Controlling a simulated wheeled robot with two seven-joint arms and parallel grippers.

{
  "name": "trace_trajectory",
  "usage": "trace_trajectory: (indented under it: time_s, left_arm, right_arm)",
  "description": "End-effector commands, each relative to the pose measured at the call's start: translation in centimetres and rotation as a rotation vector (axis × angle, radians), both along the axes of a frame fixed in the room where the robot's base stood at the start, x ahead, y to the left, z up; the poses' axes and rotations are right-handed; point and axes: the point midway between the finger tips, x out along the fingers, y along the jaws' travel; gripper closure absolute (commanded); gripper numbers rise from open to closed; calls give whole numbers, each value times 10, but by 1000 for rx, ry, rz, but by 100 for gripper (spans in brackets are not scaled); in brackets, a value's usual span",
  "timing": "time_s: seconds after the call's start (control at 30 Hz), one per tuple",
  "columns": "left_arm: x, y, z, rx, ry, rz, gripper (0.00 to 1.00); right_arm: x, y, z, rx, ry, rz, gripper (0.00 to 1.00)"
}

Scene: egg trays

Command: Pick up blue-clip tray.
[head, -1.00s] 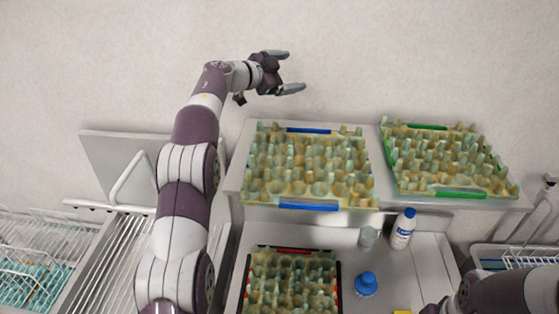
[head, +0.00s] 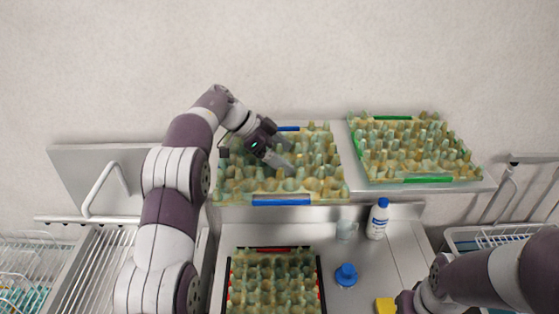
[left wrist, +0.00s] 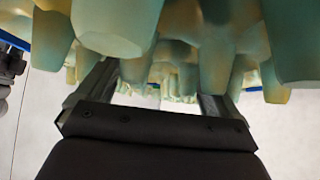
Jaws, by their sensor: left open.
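The blue-clip tray (head: 230,188) is an egg tray with greenish-tan cups and a blue clip at its front and back edges. It sits on the left part of the raised shelf in the head view. My left gripper (head: 282,160) is open over this tray's left-middle part, its fingers pointing right and down. In the left wrist view the open fingers (left wrist: 155,92) are close to the tray's cups (left wrist: 120,22), with nothing seen between them. Contact cannot be told. Part of my right arm shows at the lower right; its gripper fingers are not visible.
A green-clip tray (head: 427,180) sits to the right on the same shelf (head: 400,193). A red-clip tray (head: 318,285) lies on the lower counter.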

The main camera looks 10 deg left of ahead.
Motion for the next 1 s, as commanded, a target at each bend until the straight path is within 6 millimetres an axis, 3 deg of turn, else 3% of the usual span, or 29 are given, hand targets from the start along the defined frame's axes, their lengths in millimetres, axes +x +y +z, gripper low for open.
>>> trace_trajectory:
  time_s: [0.27,0.3,0.47,0.5,1.0]
  left_arm:
    - [2,-7,-8,1,0,1,5]
    - [2,-7,-8,1,0,1,9]
    - [2,-7,-9,1,1,1,61]
    - [1,-7,-9,2,2,0,66]
    - [0,-7,-13,3,11,-2,68]
  right_arm:
    - [0,0,4,0,0,0,57]
    - [0,0,4,0,0,0,57]
    - [0,0,4,0,0,0,57]
    - [0,0,4,0,0,0,57]
    - [0,0,2,0,0,0,57]
